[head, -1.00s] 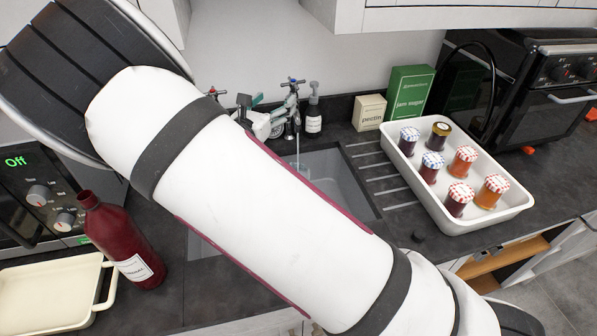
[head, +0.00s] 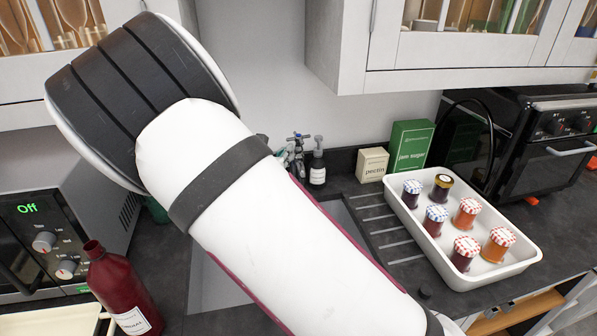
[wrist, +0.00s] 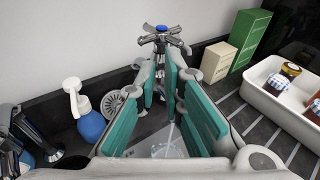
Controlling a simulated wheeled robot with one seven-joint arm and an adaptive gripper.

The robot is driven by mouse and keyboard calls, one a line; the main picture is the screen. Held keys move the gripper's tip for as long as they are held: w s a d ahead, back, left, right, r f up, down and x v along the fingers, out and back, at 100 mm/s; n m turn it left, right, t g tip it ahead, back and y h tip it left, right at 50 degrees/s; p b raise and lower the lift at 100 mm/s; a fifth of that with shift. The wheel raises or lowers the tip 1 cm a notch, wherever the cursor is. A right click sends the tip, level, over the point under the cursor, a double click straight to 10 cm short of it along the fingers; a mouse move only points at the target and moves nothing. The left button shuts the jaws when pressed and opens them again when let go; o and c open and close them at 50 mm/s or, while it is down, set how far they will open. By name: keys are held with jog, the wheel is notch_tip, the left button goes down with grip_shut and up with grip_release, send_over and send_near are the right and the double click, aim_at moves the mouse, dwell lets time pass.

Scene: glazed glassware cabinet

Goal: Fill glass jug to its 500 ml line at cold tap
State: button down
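In the wrist view my gripper (wrist: 160,75) reaches towards the tap (wrist: 162,38), which has a cross-shaped top with a blue centre. Its teal-padded fingers stand apart, and I see nothing clamped between them. A thin pale streak like running water (wrist: 170,132) shows between the fingers. Below it is a clear, glassy shape (wrist: 165,150) low in the sink; it may be the glass jug, but its outline and any 500 ml line cannot be made out. In the head view my arm hides the gripper and most of the sink (head: 215,288); part of the tap (head: 298,145) shows behind it.
A white tray (head: 528,262) of jam jars stands right of the ridged drainer (head: 385,228). Pectin (head: 372,165) and jam sugar (head: 409,147) boxes stand behind. A red bottle (head: 118,285) is at left.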

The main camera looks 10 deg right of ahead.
jog(key=s+d+r+n+g+y+p, duration=0.45)
jog(key=s+r+n+y, duration=0.3)
jog(key=r+y, duration=0.25)
jog(key=b, duration=0.3)
send_near(297, 144)
notch_tip(297, 144, down, 4)
jog(key=w+a, duration=0.1)
jog(key=a, duration=0.1)
jog(key=shift+w+f+n+g, duration=0.1)
jog(key=shift+w+n+g, duration=0.1)
jog(key=shift+w, duration=0.35)
jog(key=shift+w+f+n+g, duration=0.1)
jog(key=shift+w+g, duration=0.05)
jog(key=shift+w, duration=0.4)
jog(key=shift+w+a+p, duration=0.3)
jog(key=shift+w+a, duration=0.25)
jog(key=shift+w, duration=0.15)
jog(key=shift+a+f, duration=0.15)
jog(key=shift+f, duration=0.05)
